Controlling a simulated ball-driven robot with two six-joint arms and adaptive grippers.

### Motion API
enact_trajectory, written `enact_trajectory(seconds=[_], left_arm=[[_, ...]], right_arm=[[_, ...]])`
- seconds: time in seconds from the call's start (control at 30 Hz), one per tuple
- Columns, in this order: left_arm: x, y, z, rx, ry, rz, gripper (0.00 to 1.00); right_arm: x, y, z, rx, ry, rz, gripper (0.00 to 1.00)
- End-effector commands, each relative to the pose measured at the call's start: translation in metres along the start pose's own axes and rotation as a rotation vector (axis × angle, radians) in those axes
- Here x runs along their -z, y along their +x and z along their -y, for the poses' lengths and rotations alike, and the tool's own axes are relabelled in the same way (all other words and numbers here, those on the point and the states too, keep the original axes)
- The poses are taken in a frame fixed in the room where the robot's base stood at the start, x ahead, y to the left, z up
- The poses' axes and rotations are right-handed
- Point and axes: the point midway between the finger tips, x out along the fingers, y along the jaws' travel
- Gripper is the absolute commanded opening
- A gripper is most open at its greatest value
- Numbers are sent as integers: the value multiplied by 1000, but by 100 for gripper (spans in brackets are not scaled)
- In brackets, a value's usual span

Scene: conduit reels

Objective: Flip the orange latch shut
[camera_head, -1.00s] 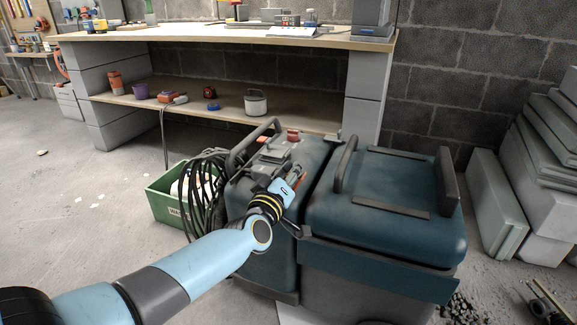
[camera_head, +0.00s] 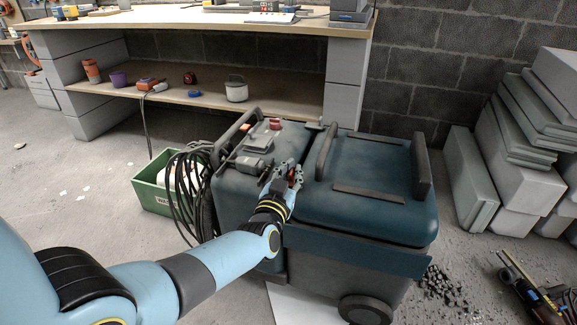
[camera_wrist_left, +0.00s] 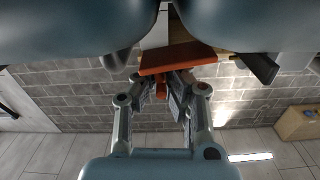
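The orange latch shows in the left wrist view as a flat orange plate (camera_wrist_left: 178,60) between two rounded dark-blue bodies, just beyond my fingers. In the head view a little of the orange latch (camera_head: 292,179) shows by my fingertips, at the gap between the two dark-blue cases. My left gripper (camera_head: 285,173) is at that gap, and its fingers bend inward around a small orange piece in the wrist view (camera_wrist_left: 161,88). I cannot tell whether they touch or grip it. My right gripper is not in view.
The left case (camera_head: 235,195) has an upright handle, and the right case (camera_head: 375,180) has a raised bar handle. Black cable coils (camera_head: 185,188) hang beside a green crate (camera_head: 150,195). A workbench (camera_head: 200,27) stands behind. Grey slabs (camera_head: 515,155) lean at the right.

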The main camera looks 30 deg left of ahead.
Motion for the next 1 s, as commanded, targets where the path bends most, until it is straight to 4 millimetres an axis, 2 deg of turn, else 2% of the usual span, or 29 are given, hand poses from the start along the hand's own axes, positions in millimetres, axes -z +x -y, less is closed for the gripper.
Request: enact_trajectory(seconds=[0.03,0.4,0.9,1.0], left_arm=[[-6,-3,-1,-1,28,10,0],[-12,-3,-5,-1,168,11,0],[-13,-4,-5,-2,187,12,0],[-13,-4,-5,-2,186,12,14]], right_arm=[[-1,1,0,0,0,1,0],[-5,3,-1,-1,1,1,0],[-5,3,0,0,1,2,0],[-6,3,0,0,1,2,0]])
